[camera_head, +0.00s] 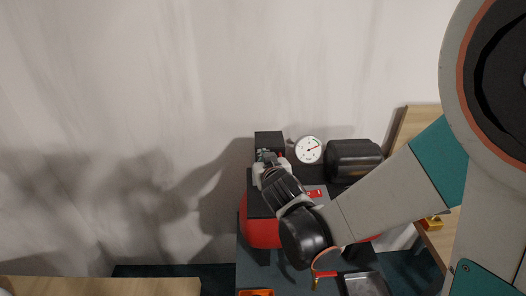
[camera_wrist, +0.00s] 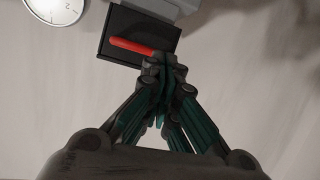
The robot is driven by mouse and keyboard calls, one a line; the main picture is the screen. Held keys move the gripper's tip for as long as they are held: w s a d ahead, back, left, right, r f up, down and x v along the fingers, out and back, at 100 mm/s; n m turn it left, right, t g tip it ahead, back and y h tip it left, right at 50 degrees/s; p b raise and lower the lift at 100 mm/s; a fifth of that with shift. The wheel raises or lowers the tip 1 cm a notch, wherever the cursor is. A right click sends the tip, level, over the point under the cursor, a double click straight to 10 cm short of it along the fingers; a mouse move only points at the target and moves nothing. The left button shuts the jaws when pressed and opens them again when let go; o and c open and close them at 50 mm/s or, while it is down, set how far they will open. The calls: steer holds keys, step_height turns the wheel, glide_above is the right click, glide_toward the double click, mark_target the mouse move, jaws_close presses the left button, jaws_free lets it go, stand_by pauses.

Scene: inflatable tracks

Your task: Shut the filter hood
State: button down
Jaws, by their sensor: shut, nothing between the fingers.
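A black square panel, which I take to be the filter hood (camera_head: 268,140), stands up at the back left of a red-and-black compressor (camera_head: 262,233). In the wrist view the hood (camera_wrist: 120,28) is a dark square with a red strip across it, next to a grey block. My gripper (camera_head: 269,158) is in front of the hood and covers its lower part in the head view. In the wrist view the shut, empty fingertips (camera_wrist: 158,64) overlap the hood's lower edge near the red strip. I cannot tell whether they touch it. The hood's hinge is hidden.
A round white gauge (camera_head: 308,150) and a black cylinder (camera_head: 354,160) stand right of the hood. My arm crosses over the compressor from the right. A metal tray (camera_head: 366,284) and an orange bin (camera_head: 256,293) lie in front. A pale wall is behind; space left of the hood is clear.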

steer(key=shift+s+f+b, duration=0.15)
steer(key=shift+f+b, duration=0.2)
steer(key=shift+f, duration=0.25)
steer(key=shift+s+f+b, duration=0.15)
steer(key=shift+f+b, duration=0.2)
steer(key=shift+f, duration=0.2)
